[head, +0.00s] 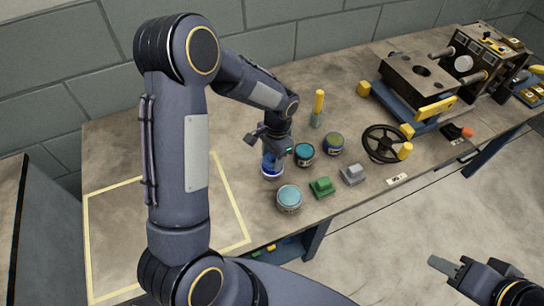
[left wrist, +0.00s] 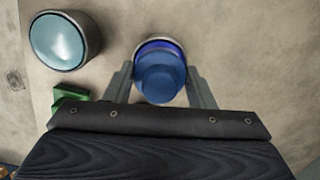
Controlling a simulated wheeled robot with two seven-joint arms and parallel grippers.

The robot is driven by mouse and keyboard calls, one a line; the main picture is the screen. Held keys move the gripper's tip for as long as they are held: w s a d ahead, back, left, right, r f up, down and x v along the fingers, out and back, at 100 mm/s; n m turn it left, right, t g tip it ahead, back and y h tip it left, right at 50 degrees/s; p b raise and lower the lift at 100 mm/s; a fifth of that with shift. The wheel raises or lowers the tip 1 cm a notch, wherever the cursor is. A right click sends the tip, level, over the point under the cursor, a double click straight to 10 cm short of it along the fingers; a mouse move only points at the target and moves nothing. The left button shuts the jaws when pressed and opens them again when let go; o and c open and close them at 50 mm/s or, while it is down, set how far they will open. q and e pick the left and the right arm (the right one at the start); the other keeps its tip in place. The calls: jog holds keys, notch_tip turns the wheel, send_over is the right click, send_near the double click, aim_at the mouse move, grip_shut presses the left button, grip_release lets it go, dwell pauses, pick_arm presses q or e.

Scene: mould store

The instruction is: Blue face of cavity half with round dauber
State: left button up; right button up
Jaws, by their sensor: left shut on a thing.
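My left gripper (head: 268,150) reaches down to the table. In the left wrist view its fingers (left wrist: 160,85) are shut on a round blue dauber (left wrist: 160,76). Below the dauber shows a round pot with a blue inside and pale rim; it also shows under the gripper in the head view (head: 272,166). I cannot tell whether the dauber touches the pot. A dark mould block with a round hole (head: 418,75), probably the cavity half, lies at the back right. My right gripper (head: 450,268) is off the table at lower right; its finger opening is unclear.
Tins (head: 289,198) (head: 304,154) (head: 333,143) stand around the left gripper, with a green block (head: 322,187), a grey block (head: 352,174) and a yellow-handled tool (head: 318,106). A black handwheel (head: 383,144) and another mould half (head: 482,62) are rightward. The yellow-taped area (head: 120,232) is clear.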

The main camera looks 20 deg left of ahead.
aim_at(271, 155)
pick_arm(q)
jog(key=shift+r+p, duration=1.7)
jog(key=shift+r, duration=1)
